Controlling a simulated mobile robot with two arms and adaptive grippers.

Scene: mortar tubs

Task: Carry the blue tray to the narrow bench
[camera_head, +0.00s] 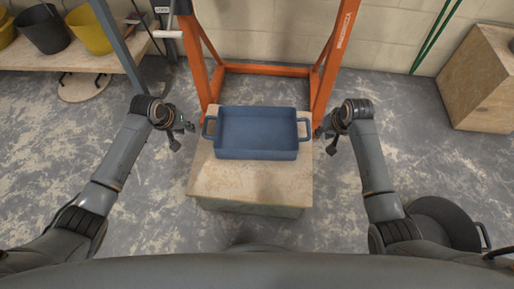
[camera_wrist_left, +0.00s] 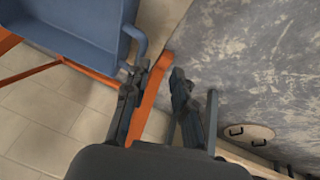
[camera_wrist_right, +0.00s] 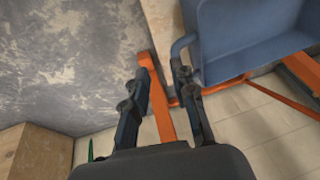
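The blue tray (camera_head: 258,132) sits level and empty on a pale wooden-topped block (camera_head: 250,183), a handle at each end. My left gripper (camera_head: 183,138) is open just left of the tray's left handle (camera_head: 209,127). In the left wrist view one finger of the left gripper (camera_wrist_left: 158,78) is close to the handle (camera_wrist_left: 138,45); contact is unclear. My right gripper (camera_head: 325,140) is open just right of the right handle (camera_head: 305,129). In the right wrist view one finger of the right gripper (camera_wrist_right: 161,65) is by that handle (camera_wrist_right: 183,45). I cannot tell which surface is the narrow bench.
An orange frame (camera_head: 265,69) stands right behind the block. A wooden bench (camera_head: 70,60) at the back left bears a dark tub (camera_head: 42,30) and yellow tubs (camera_head: 90,32). A wooden box (camera_head: 482,75) stands at right, a dark tub (camera_head: 445,222) at lower right.

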